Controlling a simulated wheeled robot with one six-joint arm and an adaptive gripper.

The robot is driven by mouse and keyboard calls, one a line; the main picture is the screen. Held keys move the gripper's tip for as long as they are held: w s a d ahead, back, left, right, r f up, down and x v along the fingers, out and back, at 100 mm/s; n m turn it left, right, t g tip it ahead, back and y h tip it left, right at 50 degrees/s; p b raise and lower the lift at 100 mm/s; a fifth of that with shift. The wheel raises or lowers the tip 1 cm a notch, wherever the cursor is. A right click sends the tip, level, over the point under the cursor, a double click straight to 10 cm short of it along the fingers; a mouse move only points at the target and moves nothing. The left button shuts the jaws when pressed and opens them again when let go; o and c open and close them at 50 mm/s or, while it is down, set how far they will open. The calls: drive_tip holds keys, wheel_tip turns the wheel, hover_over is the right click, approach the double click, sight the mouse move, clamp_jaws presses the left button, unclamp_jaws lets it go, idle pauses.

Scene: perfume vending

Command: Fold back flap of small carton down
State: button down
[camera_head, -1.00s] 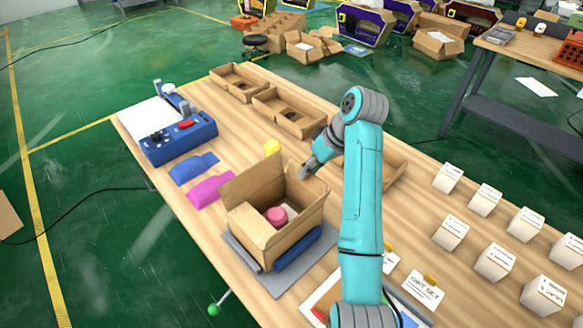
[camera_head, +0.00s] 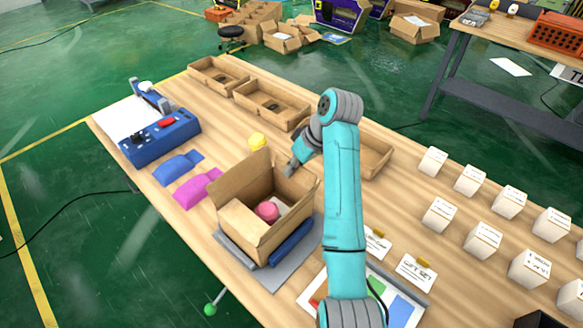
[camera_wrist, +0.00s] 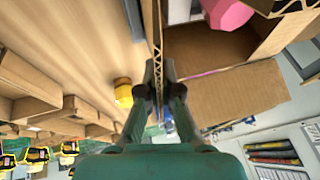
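The small carton (camera_head: 250,238) stands open on the bench in the head view, with a pink round item (camera_head: 267,211) inside. A tall flap (camera_head: 240,178) stands up on its left-back side. My gripper (camera_head: 291,168) points down at the carton's back-right edge. In the wrist view, my gripper (camera_wrist: 159,72) has its two fingers close together, one either side of a thin upright cardboard edge (camera_wrist: 157,35). I cannot tell whether they press on it. A brown flap (camera_wrist: 232,92) spreads out to the right of the fingers. The pink item shows at the top (camera_wrist: 228,12).
A yellow item (camera_head: 257,141) is just behind the carton. Cardboard trays (camera_head: 271,103) line the back of the bench. Blue (camera_head: 178,167) and magenta (camera_head: 197,188) pieces lie to the left. Several small white boxes (camera_head: 440,215) stand to the right.

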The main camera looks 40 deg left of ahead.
drive_tip(key=shift+s+n+t, duration=0.2)
drive_tip(key=shift+s+t, duration=0.1)
drive_tip(key=shift+t, duration=0.75)
drive_tip(key=shift+s+n+t, duration=0.2)
drive_tip(key=shift+s+t, duration=0.1)
drive_tip(key=shift+t, duration=0.75)
drive_tip(key=c, duration=1.8)
unclamp_jaws()
drive_tip(key=shift+c, duration=0.2)
drive_tip(key=o, duration=0.5)
drive_tip(key=shift+c, duration=0.2)
drive_tip(key=shift+w, duration=0.1)
